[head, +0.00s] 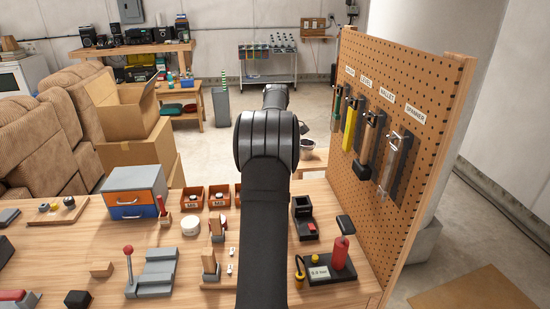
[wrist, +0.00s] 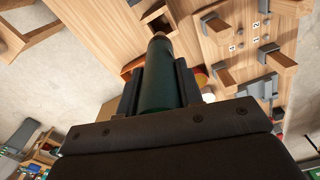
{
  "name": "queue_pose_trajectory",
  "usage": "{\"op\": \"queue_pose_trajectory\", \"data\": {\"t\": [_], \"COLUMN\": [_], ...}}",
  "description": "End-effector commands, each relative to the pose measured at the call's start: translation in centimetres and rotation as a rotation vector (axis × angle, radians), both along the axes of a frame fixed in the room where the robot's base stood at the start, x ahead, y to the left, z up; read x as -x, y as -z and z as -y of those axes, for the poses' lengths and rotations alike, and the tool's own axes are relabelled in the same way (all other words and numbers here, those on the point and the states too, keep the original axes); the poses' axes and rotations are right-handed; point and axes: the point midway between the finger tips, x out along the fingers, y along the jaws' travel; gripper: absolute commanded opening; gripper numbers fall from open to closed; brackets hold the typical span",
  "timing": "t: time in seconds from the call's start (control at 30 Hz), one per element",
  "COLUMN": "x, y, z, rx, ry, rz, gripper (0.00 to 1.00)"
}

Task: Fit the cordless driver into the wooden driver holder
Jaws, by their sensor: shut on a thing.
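In the wrist view my gripper (wrist: 158,75) is shut on a dark green cylindrical body, which looks like the cordless driver (wrist: 160,85). Its narrower end points toward the top of the picture, and its far end lies behind the gripper's dark housing. Just beyond that end is a wooden block with a dark square opening (wrist: 159,20). It may be the wooden driver holder, but I cannot tell for sure. The driver appears apart from it. In the head view my own black arm hides the gripper and the driver.
The bench carries a blue-and-orange drawer unit (head: 135,192), red bins (head: 192,197), a grey lever fixture (head: 152,272) and a black base with a red cylinder (head: 332,268). A pegboard (head: 400,150) with hung tools stands at the right. A numbered wooden board with posts (wrist: 225,40) shows in the wrist view.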

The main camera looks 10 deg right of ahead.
Motion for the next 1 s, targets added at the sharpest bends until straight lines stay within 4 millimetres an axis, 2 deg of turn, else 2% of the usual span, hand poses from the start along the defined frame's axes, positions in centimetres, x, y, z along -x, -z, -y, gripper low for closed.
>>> {"op": "queue_pose_trajectory", "data": {"t": [0.17,0.7,1.0], "x": [0.0,0.0,0.0], "y": [0.7,5.1,5.8], "z": [0.0,0.0,0.0], "rx": [0.0,0.0,0.001], "ry": [0.0,0.0,0.0], "rz": [0.0,0.0,0.002], "gripper": [0.1,0.1,0.1]}}
